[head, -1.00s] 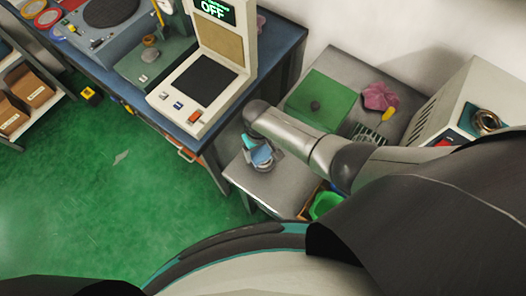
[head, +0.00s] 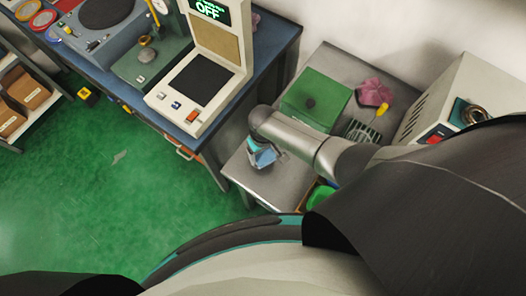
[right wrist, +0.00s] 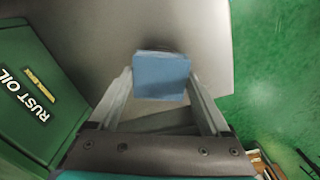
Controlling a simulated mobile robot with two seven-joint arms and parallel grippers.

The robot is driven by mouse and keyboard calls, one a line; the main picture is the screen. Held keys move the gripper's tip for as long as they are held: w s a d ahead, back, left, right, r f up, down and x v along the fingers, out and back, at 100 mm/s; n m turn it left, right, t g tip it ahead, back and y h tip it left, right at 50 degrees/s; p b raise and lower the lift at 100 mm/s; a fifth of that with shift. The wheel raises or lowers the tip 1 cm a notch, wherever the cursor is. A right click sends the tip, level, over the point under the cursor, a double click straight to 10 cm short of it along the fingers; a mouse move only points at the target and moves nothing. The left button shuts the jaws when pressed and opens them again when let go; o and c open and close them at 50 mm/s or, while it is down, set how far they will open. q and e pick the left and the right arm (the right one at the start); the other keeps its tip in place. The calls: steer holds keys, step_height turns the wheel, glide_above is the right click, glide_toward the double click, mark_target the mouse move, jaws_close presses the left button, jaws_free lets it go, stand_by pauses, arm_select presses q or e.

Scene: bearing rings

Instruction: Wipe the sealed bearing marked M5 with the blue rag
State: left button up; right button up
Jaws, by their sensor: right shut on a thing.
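My right gripper (right wrist: 160,82) is shut on a blue rag (right wrist: 161,76), which shows as a folded block between the fingertips. In the head view the rag (head: 264,158) hangs at my right gripper (head: 259,150), over the front part of the grey side table (head: 244,172). A dark edge shows just behind the rag in the wrist view; I cannot tell if it is a shadow or a thing under the rag. No M5 marking is readable in either view. My left gripper is not in view.
A green RUST OIL container (right wrist: 30,95) stands left of my right gripper in the wrist view. A pink cloth (head: 375,92) lies at the table's back. A grey machine (head: 440,95) with a metal ring (head: 474,115) stands right. A blue bench (head: 262,60) stands left.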

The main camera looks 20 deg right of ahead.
steer(key=shift+w+a+b, duration=0.25)
steer(key=shift+w+b, duration=0.1)
steer(key=shift+w, duration=0.3)
steer(key=shift+w+a+b, duration=0.25)
steer(key=shift+w+b, duration=0.05)
steer(key=shift+w, duration=0.3)
steer(key=shift+s+d+r+p, duration=0.1)
steer(key=shift+s+d+p, duration=0.15)
steer(key=shift+s+p, duration=0.15)
steer(key=shift+s+d+p, duration=0.6)
steer(key=shift+s+d, duration=0.05)
steer(key=shift+s, duration=0.1)
step_height(320, 180, up, 4)
steer(key=p, duration=0.4)
steer(key=shift+r, duration=0.85)
